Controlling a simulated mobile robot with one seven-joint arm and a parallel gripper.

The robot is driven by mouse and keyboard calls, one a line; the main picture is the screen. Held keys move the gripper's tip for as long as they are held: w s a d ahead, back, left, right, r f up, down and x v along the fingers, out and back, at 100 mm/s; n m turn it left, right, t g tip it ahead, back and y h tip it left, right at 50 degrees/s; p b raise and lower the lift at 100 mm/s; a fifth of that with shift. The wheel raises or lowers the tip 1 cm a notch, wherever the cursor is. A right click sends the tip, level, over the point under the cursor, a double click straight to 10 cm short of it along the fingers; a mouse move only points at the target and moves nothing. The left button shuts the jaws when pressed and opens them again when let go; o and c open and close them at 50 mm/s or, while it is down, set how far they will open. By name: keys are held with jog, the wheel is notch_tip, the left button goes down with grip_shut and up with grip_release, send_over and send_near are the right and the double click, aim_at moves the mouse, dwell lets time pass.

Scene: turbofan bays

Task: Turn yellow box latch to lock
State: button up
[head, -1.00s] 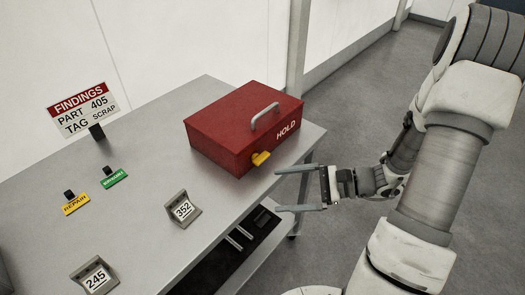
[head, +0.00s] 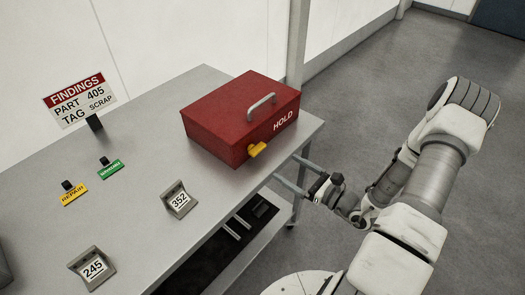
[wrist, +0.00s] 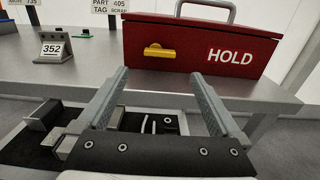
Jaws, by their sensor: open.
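A closed red box (head: 240,116) marked HOLD, with a grey handle on its lid, sits at the right end of the grey table. Its yellow latch (head: 257,149) is on the front face. In the wrist view the latch (wrist: 159,52) lies roughly level, its long part reaching right from a rounded left end. My gripper (head: 291,170) is open and empty, off the table's front edge, just right of and below the latch. In the wrist view its fingers (wrist: 150,88) point toward the box front, and the latch shows beyond the gap between them. They do not touch it.
The grey table (head: 150,200) also holds stands marked 352 (head: 179,199) and 245 (head: 93,267), a yellow REPAIR tag (head: 73,193), a green tag (head: 110,169) and a FINDINGS sign (head: 80,98). A dark lower shelf is under the table. Floor right of it is clear.

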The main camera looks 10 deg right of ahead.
aim_at(260, 151)
jog(key=x, duration=1.1)
jog(key=shift+s, duration=0.1)
jog(key=c, duration=1.2)
jog(key=shift+c, duration=0.2)
